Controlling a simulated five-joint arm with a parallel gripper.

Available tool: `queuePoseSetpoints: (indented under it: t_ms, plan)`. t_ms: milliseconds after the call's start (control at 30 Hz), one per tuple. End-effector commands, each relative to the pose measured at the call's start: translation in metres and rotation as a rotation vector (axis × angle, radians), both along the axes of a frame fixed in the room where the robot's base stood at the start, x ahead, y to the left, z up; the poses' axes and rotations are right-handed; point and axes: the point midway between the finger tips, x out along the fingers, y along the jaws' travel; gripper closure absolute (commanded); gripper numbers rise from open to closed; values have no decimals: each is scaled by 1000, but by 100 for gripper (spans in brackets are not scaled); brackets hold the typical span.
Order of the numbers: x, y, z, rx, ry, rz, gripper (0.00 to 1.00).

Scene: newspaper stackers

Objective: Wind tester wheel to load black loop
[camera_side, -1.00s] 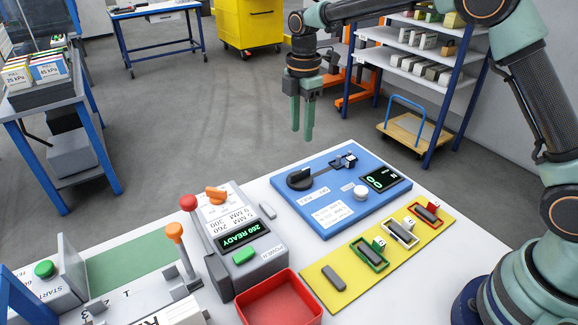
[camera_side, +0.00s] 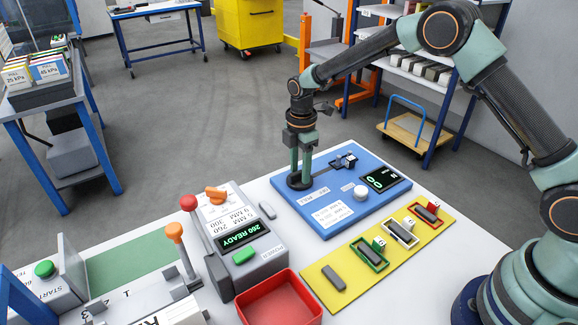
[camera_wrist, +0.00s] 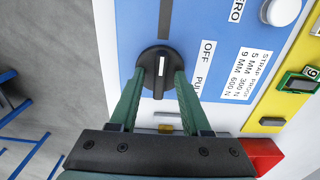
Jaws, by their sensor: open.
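The tester (camera_side: 325,190) is a blue plate with a black wheel (camera_wrist: 160,68) at its far left end. The wheel carries a white mark that runs up and down in the wrist view. My gripper (camera_wrist: 157,90) is open, its green fingers on either side of the wheel's near half. In the side view my gripper (camera_side: 299,179) points straight down at the wheel and partly hides it; I cannot tell whether the fingers touch it. A dark clamp (camera_side: 345,161) sits farther along the plate, and the tester's display (camera_side: 381,179) shows green digits. I cannot clearly make out the black loop.
A white button (camera_side: 361,192) stands on the plate. A yellow board (camera_side: 345,272) with dark grey pieces in coloured frames lies in front. The grey machine (camera_side: 240,240) with a red-knobbed lever and a red bin (camera_side: 280,300) stand left of it.

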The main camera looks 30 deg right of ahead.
Motion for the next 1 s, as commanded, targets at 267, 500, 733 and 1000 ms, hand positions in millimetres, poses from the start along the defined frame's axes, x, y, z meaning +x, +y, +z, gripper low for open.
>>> queuePoseSetpoints:
  t_ms: [267,500,733,1000]
  plan:
    - [0,0,0,0,0,0,64]
    - [0,0,0,0,0,0,100]
    - [0,0,0,0,0,-27,100]
    - [0,0,0,0,0,-169,100]
